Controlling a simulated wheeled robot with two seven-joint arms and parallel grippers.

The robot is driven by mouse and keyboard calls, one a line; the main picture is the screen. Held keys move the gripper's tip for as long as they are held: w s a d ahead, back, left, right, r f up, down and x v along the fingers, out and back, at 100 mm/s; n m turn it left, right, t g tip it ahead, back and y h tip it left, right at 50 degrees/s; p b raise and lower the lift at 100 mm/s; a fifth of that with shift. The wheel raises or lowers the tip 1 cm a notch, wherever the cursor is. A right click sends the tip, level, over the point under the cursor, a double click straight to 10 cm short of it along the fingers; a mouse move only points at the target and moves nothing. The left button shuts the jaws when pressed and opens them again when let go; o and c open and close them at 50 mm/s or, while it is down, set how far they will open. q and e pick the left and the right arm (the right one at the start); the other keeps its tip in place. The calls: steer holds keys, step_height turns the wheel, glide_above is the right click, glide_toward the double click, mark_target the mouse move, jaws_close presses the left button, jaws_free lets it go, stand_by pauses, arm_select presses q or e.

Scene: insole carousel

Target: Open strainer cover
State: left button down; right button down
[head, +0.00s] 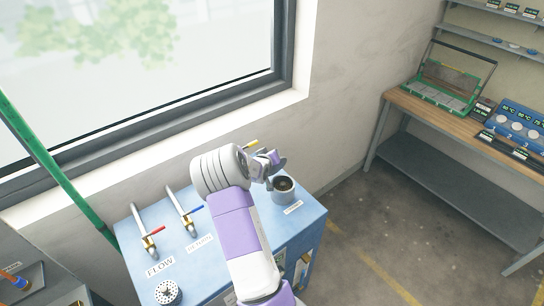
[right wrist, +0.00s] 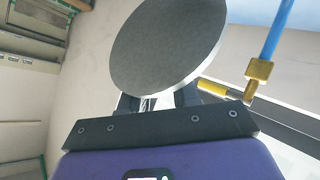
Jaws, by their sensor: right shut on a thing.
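The strainer (head: 284,196) is a grey cylinder on the right end of the blue cabinet top (head: 312,212), with its dark round opening showing from above. My right gripper (head: 268,163) is just behind and left of the strainer, above the cabinet. In the right wrist view, a round grey disc, the strainer cover (right wrist: 168,45), stands in front of my right gripper (right wrist: 158,100). The fingers are shut on its lower edge and partly hidden by it. The cover appears tilted and off the opening. My left gripper is not in view.
Valves with red (head: 153,231) and blue (head: 196,210) handles stand left of my arm. A perforated round drain (head: 168,292) is front left. A workbench (head: 455,115) stands far right.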

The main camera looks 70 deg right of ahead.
steer(key=c, duration=1)
jaws_free()
steer(key=shift+w+a+f, duration=0.25)
steer(key=shift+a+f, duration=0.1)
steer(key=shift+f, duration=0.2)
steer(key=shift+o, duration=0.5)
steer(key=shift+d, duration=0.15)
steer(key=shift+d+r, duration=0.1)
steer(key=w+a+r+p, duration=0.1)
steer(key=a+r+p, duration=0.3)
steer(key=a+r, duration=0.2)
steer(key=shift+w, duration=0.2)
